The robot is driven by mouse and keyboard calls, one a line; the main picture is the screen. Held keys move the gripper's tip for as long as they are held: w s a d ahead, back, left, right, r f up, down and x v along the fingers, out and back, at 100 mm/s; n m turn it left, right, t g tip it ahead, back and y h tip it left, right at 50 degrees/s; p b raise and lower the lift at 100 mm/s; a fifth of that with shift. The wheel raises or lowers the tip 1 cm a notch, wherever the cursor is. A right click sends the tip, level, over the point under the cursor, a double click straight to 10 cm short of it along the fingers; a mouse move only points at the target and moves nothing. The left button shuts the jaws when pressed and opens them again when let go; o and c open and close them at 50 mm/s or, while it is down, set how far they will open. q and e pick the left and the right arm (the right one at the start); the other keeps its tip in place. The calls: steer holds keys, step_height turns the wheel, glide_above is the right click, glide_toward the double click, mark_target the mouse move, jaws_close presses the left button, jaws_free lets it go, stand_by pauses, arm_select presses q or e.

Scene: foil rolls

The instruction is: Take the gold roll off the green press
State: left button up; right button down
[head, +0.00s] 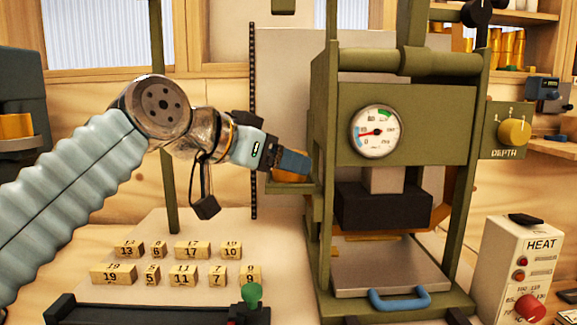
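The green press (345,110) stands right of centre, with a round gauge on its front. A gold roll (288,178) sits on a small bracket at the press's left side, partly hidden by my gripper. My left gripper (294,163) reaches in from the left, its blue-grey fingers at the top of this roll. I cannot tell whether the fingers are open or shut, or whether they touch the roll. My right gripper is not in view.
Numbered wooden blocks (184,274) lie left of the press. A green-knobbed lever (251,293) stands in front. The white HEAT box (520,265) is at right. Gold rolls (508,48) stand on the back right shelf; another gold piece (15,127) is at far left.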

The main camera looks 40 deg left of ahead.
arm_select(q)
steer(key=x, duration=0.4)
steer(key=shift+w+r, duration=0.1)
steer(key=shift+w, duration=0.35)
steer(key=c, duration=0.8)
steer(key=shift+r+p, duration=0.1)
steer(key=shift+p, duration=0.2)
